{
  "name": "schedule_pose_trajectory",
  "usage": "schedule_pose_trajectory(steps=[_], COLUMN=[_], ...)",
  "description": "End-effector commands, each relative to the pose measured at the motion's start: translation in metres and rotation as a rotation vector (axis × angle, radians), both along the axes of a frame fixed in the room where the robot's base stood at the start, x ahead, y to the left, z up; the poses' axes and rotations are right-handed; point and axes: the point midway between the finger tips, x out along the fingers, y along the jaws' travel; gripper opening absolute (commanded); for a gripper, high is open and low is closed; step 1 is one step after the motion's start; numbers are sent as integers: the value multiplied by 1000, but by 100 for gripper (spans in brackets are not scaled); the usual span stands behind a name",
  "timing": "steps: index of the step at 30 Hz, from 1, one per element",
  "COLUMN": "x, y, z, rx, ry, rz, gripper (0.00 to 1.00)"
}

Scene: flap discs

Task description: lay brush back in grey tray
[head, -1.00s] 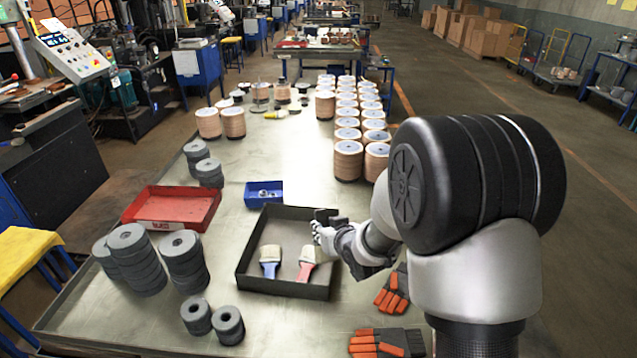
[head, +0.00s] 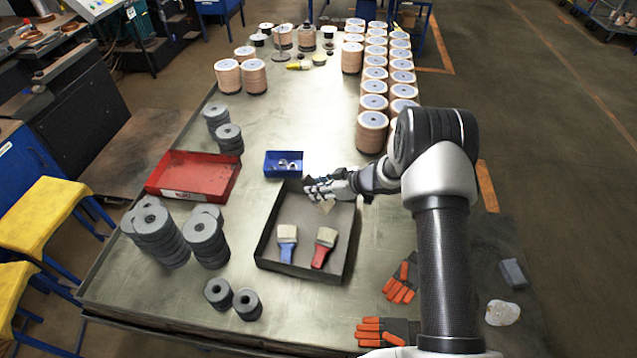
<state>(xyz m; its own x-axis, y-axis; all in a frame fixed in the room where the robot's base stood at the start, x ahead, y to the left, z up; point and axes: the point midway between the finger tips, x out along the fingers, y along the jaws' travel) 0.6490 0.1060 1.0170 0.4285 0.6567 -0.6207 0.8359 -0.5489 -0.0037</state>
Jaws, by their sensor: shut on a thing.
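The dark grey tray (head: 262,243) stands on the metal table. Two brushes lie in its front half: a blue-handled brush (head: 287,243) and a red-handled brush (head: 322,247), both with pale bristles upward in the picture. My gripper (head: 322,188) is over the tray's back edge, its fingers toward the left. It is shut on a brush whose pale bristles (head: 327,207) show below the fingers. The fingers hide most of this held brush, and its handle colour is unclear. I cannot tell whether it touches the tray floor.
A blue bin (head: 284,163) with small metal parts stands behind the tray. A red tray (head: 195,176) and stacks of grey discs (head: 206,236) are on the left. Orange-and-dark gloves (head: 400,282) lie right of the tray. Spools (head: 371,131) stand behind my arm.

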Motion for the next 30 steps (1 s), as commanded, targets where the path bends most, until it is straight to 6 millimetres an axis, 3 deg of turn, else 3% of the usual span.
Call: schedule_pose_trajectory(steps=[13, 26, 27, 30], x=[0, 1, 1, 1], y=[0, 0, 0, 0], z=[-51, -57, -57, -57], rx=[0, 0, 0, 0], ry=[-2, -2, -2, -2], rz=[-2, -2, -2, -2], gripper=[2, 2, 28, 34])
